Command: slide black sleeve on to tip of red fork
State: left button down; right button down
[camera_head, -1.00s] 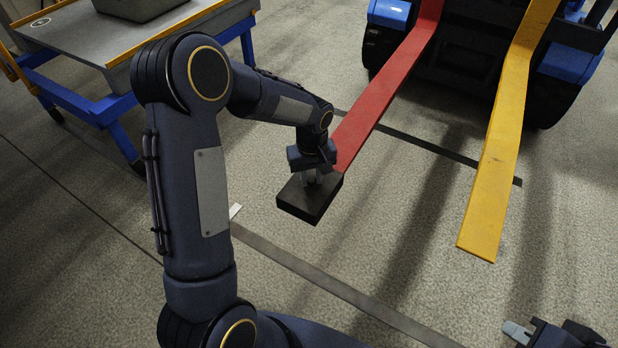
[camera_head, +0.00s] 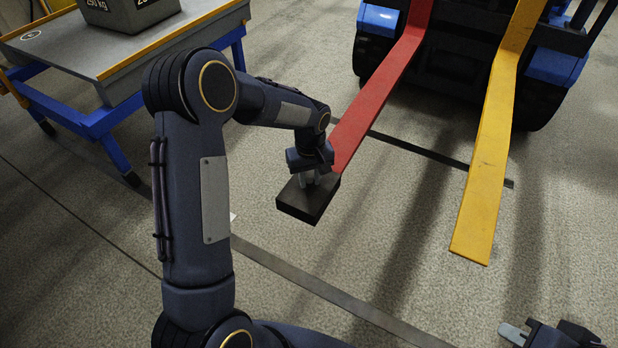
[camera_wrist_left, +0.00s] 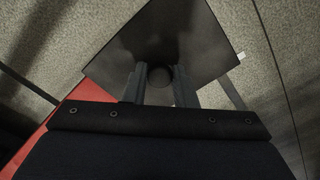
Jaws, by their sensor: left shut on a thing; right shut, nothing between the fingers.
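The black sleeve (camera_head: 306,203) is a flat dark box at the lower end of the red fork (camera_head: 375,100). My left gripper (camera_head: 311,179) is above it, shut on a small round knob on its top. In the left wrist view the sleeve (camera_wrist_left: 120,65) spreads out beyond the fingers (camera_wrist_left: 158,74), and part of the red fork (camera_wrist_left: 42,128) shows at the lower left. The fork's tip is hidden behind my gripper and the sleeve, so I cannot tell whether it is inside the sleeve. My right gripper (camera_head: 512,333) is shut and empty at the lower right.
The yellow fork (camera_head: 484,165) reaches forward to the right, with its tip bare. Both forks come from a blue and black truck (camera_head: 556,68). A table with blue legs (camera_head: 105,118) carries a grey weight (camera_head: 130,12) at the upper left. Open floor lies between the forks.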

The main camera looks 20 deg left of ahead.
pick_arm(q)
jog(key=shift+w+d+p, duration=0.15)
jog(key=shift+w+p, duration=0.4)
jog(key=shift+w, duration=1.35)
jog(key=shift+w+d+p, duration=0.15)
jog(key=shift+w+p, duration=0.4)
jog(key=shift+w, duration=1.1)
jog(key=c, duration=1.1)
grip_release()
